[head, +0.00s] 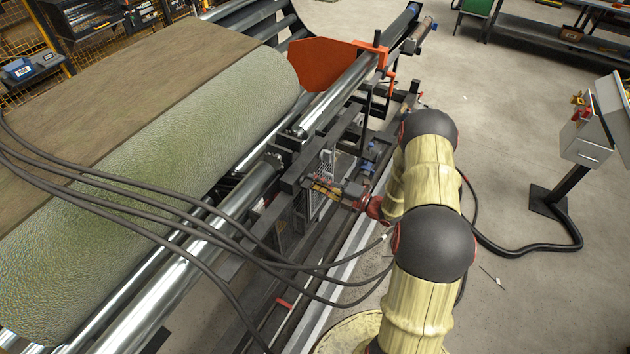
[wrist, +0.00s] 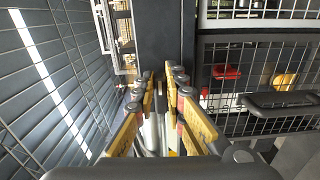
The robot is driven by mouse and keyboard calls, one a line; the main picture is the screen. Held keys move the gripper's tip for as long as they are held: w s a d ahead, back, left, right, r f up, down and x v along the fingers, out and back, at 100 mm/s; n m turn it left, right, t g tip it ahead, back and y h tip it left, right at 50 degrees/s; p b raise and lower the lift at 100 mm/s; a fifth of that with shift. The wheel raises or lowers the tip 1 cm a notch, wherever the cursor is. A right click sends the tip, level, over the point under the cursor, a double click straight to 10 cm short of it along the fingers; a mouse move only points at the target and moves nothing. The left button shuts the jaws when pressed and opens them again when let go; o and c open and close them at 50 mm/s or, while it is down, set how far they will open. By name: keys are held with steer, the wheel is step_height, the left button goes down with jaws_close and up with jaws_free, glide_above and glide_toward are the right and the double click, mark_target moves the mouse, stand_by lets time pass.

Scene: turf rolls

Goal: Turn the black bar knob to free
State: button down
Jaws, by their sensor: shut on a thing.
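My gripper (head: 318,187) reaches in from the right at the side frame of the roller machine in the head view. In the wrist view my gripper (wrist: 162,77) has its yellow-edged fingers on either side of a narrow gap, with the tips against a dark upright panel (wrist: 165,35). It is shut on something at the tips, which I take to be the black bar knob. The knob is dark against the dark panel and mostly hidden by the fingers, so its angle cannot be told.
A large turf roll (head: 215,130) lies left of the steel rollers (head: 215,230). Black cables (head: 190,205) cross in front. An orange plate (head: 325,65) stands behind. Wire mesh (wrist: 55,75) flanks the fingers in the wrist view. The floor at right is open up to a control stand (head: 590,140).

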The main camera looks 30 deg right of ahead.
steer(key=c, duration=1.8)
jaws_free()
steer(key=shift+c, duration=0.2)
steer(key=v, duration=1.2)
